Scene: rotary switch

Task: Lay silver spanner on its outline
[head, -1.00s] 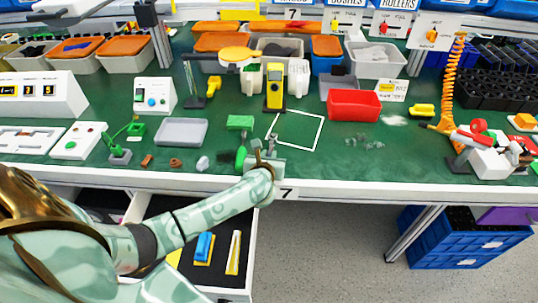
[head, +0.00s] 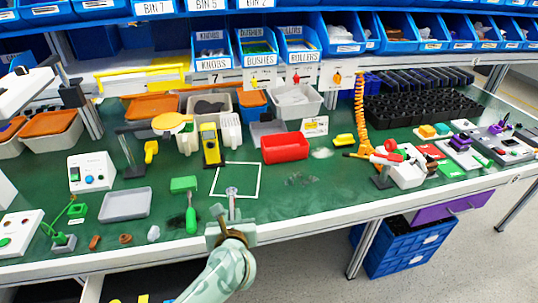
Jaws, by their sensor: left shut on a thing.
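My left gripper (head: 231,218) is at the front edge of the green table, with its arm coming up from the bottom of the head view. It is shut on a thin grey piece, the silver spanner (head: 232,195), which sticks up past the fingers. Its lower part is hidden by the gripper. The spanner's far end overlaps the near side of a white square outline (head: 259,181) in the view; I cannot tell its height above the table. No spanner-shaped outline shows clearly. My right gripper is not in view.
A green-handled tool (head: 191,218) and a grey tray (head: 125,205) lie left of my gripper. A red bin (head: 285,148) and a yellow device (head: 210,145) stand behind the square. The table right of the square is mostly clear. An open drawer shows partly at bottom left.

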